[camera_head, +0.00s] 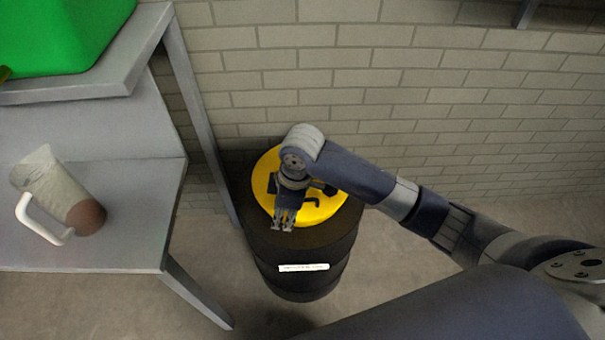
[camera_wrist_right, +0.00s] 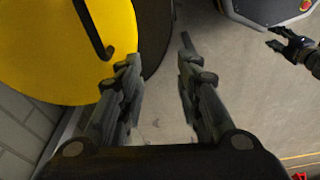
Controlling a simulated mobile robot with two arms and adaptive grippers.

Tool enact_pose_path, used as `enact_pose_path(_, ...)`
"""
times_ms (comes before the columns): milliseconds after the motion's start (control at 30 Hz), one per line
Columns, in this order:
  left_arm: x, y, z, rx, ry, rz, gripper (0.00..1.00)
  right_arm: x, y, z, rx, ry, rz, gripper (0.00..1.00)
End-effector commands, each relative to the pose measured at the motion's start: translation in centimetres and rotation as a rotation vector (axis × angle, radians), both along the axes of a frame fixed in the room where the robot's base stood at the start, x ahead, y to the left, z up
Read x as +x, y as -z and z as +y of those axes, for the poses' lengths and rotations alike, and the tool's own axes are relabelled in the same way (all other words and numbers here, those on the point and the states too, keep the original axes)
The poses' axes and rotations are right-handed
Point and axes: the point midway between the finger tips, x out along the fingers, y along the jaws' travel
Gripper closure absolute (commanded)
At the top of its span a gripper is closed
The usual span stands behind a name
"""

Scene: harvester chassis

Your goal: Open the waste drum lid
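The waste drum (camera_head: 300,262) is a black barrel with a white label, standing on the floor against the brick wall. Its round yellow lid (camera_head: 330,208) lies flat on top, with a dark hooked handle (camera_wrist_right: 95,30) that shows at the upper left of the right wrist view. My right gripper (camera_head: 283,227) points down over the lid's near edge in the head view. In the right wrist view it (camera_wrist_right: 160,55) is open and empty, its fingers beside the lid's edge and apart from the handle. My left gripper (camera_wrist_right: 280,38) shows at the right of that view, fingers apart and empty.
A green container (camera_head: 60,35) sits on the raised shelf. The brick wall (camera_head: 450,100) is close behind the drum. The floor to its right is clear.

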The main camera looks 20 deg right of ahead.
Motion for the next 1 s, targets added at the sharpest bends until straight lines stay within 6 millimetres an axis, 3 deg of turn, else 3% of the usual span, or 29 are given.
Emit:
enact_pose_path(33, 0.0, 0.0, 0.0, 0.0, 0.0, -0.001, 0.6, 1.5, -1.0, -1.3, -0.042, -0.028, 0.001, 0.68)
enact_pose_path(200, 0.2, 0.0, 0.0, 0.001, 0.0, -0.002, 0.6, 4.1, -3.5, -4.4, -0.132, -0.089, 0.036, 0.68)
enact_pose_path(433, 0.2, 0.1, 0.1, 0.001, -0.001, -0.002, 0.6, 5.3, -4.9, -6.4, -0.175, -0.108, 0.061, 0.68)
enact_pose_path(567, 0.2, 0.1, 0.3, 0.003, -0.002, -0.003, 0.6, 5.3, -3.8, -6.4, -0.177, -0.109, 0.066, 0.68)
enact_pose_path(1000, 0.2, 0.3, 0.5, 0.006, -0.004, -0.001, 0.6, 5.3, 3.7, -6.4, -0.175, -0.108, 0.062, 0.68)
